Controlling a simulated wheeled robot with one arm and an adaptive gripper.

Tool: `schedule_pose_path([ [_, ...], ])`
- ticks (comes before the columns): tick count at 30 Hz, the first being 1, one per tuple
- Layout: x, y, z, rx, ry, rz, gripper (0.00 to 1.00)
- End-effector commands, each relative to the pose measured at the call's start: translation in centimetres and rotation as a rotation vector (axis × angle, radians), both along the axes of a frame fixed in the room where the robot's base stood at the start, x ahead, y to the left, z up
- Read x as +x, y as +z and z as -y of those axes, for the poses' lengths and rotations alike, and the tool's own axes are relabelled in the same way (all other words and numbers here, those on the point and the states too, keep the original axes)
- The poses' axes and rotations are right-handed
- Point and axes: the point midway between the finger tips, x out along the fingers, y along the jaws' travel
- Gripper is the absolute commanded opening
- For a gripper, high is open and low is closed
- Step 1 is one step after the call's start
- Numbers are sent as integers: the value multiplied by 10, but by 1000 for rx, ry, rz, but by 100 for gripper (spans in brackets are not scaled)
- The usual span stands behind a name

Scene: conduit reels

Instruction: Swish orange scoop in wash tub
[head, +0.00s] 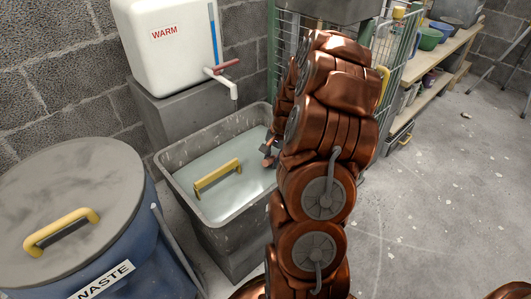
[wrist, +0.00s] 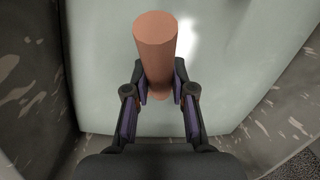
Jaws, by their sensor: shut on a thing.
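The grey wash tub (head: 176,183) holds pale, cloudy liquid (head: 215,207); its wall (wrist: 38,85) and the liquid (wrist: 235,65) also show in the wrist view. My gripper (wrist: 161,93) is shut on an orange-brown cylinder, which I take for the handle of the orange scoop (wrist: 155,45). The fingers press it from both sides over the tub. The scoop's bowl is not visible, so I cannot tell whether it is in the liquid. In the head view my arm hides most of the gripper (head: 268,152), near the tub's right side.
A yellow handle (head: 217,176) shows in the tub's left part. A white WARM tank (head: 165,45) with a tap (head: 224,80) stands behind the tub. A blue WASTE bin (head: 120,250) stands at left. A wire rack and bench (head: 445,62) are at right; open floor lies right.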

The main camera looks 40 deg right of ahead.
Motion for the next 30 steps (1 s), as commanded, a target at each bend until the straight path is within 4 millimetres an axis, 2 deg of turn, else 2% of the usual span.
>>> schedule_pose_path([
  [3, -7, 1, 0, -1, 0, 3, 0],
  [7, -6, 2, 0, -2, 1, 2, 0],
  [24, 62, 3, 1, -1, 2, 1, 0],
  [30, 63, 1, 2, 0, 0, 0, 0],
])
